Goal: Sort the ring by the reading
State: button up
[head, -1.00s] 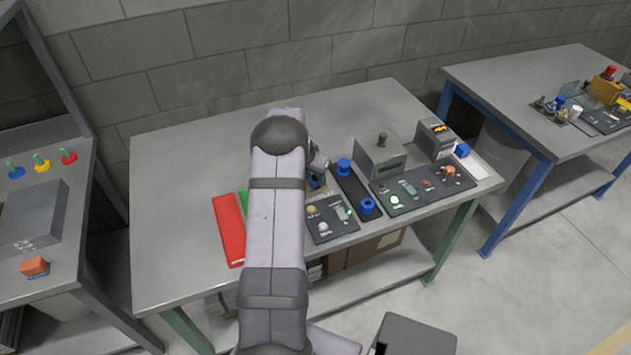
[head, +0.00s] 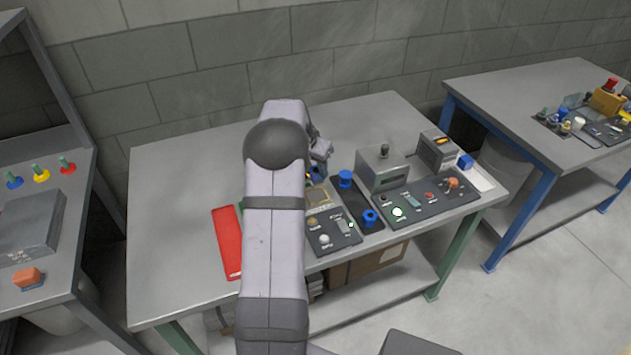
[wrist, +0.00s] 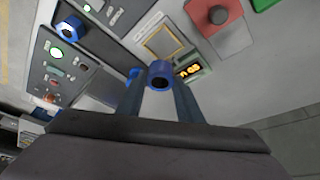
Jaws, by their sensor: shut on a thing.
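In the wrist view my gripper (wrist: 158,90) is shut on a blue ring (wrist: 160,74) with a dark hole. Beyond it are a yellow-framed plate (wrist: 163,43) and a small display (wrist: 188,70) with lit orange characters, too small to read surely. The ring looks held above the surface, near both; the exact gap cannot be told. A red pad (wrist: 213,14) and a green pad (wrist: 264,2) lie beyond. In the head view the red pad (head: 227,243) lies left of my arm, which mostly hides the green pad. The plate (head: 318,198) shows right of my arm.
Two blue spools (head: 345,179) stand on a dark strip (head: 358,200). Right of it are a grey box with a knob (head: 382,168), a control panel (head: 425,202) and a meter box (head: 437,150). Side tables stand left and right. The table's left part is clear.

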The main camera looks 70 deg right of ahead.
jog(key=shift+r, duration=0.9)
jog(key=shift+w+a+r, duration=0.15)
jog(key=shift+w+r, duration=0.1)
jog(key=shift+w, duration=0.15)
jog(key=w+a+r+n+p, duration=0.25)
jog(key=w+a+p, duration=0.3)
jog(key=w, duration=0.35)
jog(key=w+a+f+n+t, duration=0.2)
jog(key=w+a+f+n, duration=0.1)
jog(key=w+a+f, duration=0.2)
jog(key=shift+w+a+f+p, duration=0.15)
jog(key=shift+w+a+p, duration=0.2)
jog(key=shift+a, duration=0.8)
jog(key=shift+f, duration=0.1)
jog(key=shift+f+b, duration=2.15)
jog(key=shift+f, duration=1.15)
